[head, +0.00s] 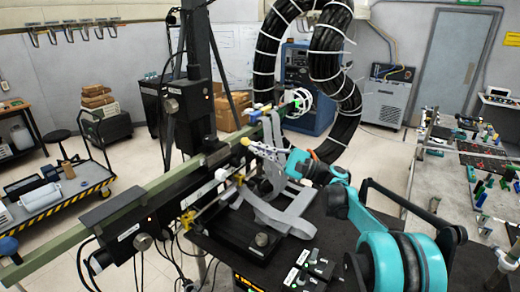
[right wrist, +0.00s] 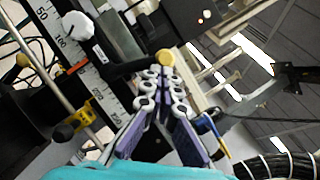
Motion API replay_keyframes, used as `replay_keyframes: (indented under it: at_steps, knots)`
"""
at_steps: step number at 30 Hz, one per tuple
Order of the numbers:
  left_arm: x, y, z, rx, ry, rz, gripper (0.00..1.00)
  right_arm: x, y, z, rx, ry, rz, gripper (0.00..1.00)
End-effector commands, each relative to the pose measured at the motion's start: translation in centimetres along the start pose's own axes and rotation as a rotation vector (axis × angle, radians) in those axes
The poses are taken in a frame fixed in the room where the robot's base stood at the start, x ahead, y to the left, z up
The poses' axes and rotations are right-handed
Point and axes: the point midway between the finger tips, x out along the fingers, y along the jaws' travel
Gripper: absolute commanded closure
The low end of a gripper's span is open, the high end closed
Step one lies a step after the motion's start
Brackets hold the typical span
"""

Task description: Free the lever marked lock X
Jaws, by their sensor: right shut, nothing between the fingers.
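My right gripper (head: 252,146) reaches in from the right in the head view, its fingers closed together with nothing between them. In the right wrist view its fingertips (right wrist: 163,76) meet just below a yellow round knob (right wrist: 165,57) on a dark lever arm. The yellow knob also shows in the head view (head: 245,142), at the fingertips; I cannot tell whether they touch. A white knob (head: 222,174) sits on the carriage to its left and also shows in the right wrist view (right wrist: 76,25). No label reading lock X is legible. My left gripper is not in view.
A long green rail (head: 150,188) crosses the rig, with black boxes on it. A thick black cable bundle (head: 333,60) loops behind. A cluttered bench (head: 400,180) stands at right.

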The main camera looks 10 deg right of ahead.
Motion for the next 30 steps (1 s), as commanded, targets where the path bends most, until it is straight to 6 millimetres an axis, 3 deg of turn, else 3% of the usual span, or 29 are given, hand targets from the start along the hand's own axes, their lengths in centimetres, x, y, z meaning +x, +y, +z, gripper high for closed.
replay_keyframes:
  at_steps: [9,30]
  knots:
    - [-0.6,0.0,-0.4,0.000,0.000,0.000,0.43,0.6,0.1,1.4,-0.204,0.001,0.089,1.00]
    - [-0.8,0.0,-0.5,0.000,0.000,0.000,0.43,0.9,0.5,2.0,-0.196,0.001,0.086,1.00]
